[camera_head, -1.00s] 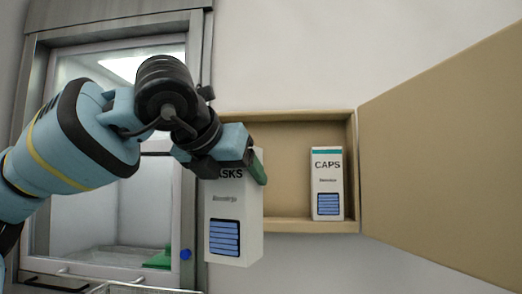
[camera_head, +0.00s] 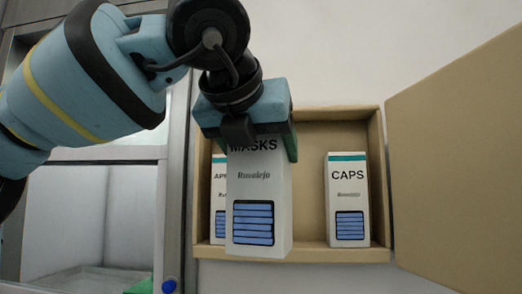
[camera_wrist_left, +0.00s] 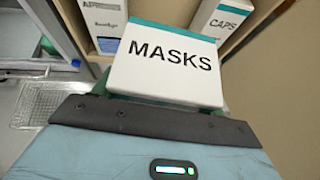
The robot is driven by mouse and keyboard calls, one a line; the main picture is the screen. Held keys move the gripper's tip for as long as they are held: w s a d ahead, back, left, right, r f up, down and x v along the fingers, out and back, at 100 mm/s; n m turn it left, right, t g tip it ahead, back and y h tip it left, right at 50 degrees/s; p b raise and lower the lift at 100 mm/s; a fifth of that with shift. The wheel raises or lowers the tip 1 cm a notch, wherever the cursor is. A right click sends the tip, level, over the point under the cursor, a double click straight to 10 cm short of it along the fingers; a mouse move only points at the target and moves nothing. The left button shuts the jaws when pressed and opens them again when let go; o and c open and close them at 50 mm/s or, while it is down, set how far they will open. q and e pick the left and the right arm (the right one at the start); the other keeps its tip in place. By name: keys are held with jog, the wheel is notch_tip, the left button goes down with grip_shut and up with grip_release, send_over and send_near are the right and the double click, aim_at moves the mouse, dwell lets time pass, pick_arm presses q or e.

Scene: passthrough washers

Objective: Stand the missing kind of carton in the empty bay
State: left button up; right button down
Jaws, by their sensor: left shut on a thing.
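My left gripper (camera_head: 258,135) is shut on the top of a white carton marked MASKS (camera_head: 257,205) and holds it upright in front of the open wall cabinet (camera_head: 318,256). The MASKS carton top also shows in the left wrist view (camera_wrist_left: 168,62). A CAPS carton (camera_head: 347,198) stands at the right of the cabinet shelf. A carton whose label begins "AP" (camera_head: 218,205) stands at the left, partly hidden behind the held carton. It also shows in the left wrist view (camera_wrist_left: 104,22). Between these two cartons lies an empty bay, partly covered by the MASKS carton. My right gripper is not in view.
The cabinet door (camera_head: 455,150) stands open at the right. A metal-framed glass hatch (camera_head: 85,225) is at the left, with a green thing at its bottom and a blue knob (camera_head: 169,286) on its frame. A wire-mesh tray (camera_wrist_left: 45,105) shows in the left wrist view.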

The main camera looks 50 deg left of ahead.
pick_arm(q)
jog(key=shift+w, duration=0.15)
jog(key=w+a+f, duration=0.1)
jog(key=w+a, duration=0.4)
jog(key=w, duration=0.3)
jog(key=w+a+f+b, duration=0.1)
jog(key=w+a, duration=0.4)
jog(key=w, duration=0.4)
jog(key=shift+f, duration=0.3)
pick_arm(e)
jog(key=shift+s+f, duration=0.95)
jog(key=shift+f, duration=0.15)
pick_arm(q)
jog(key=shift+s, duration=0.1)
jog(key=o, duration=1.2)
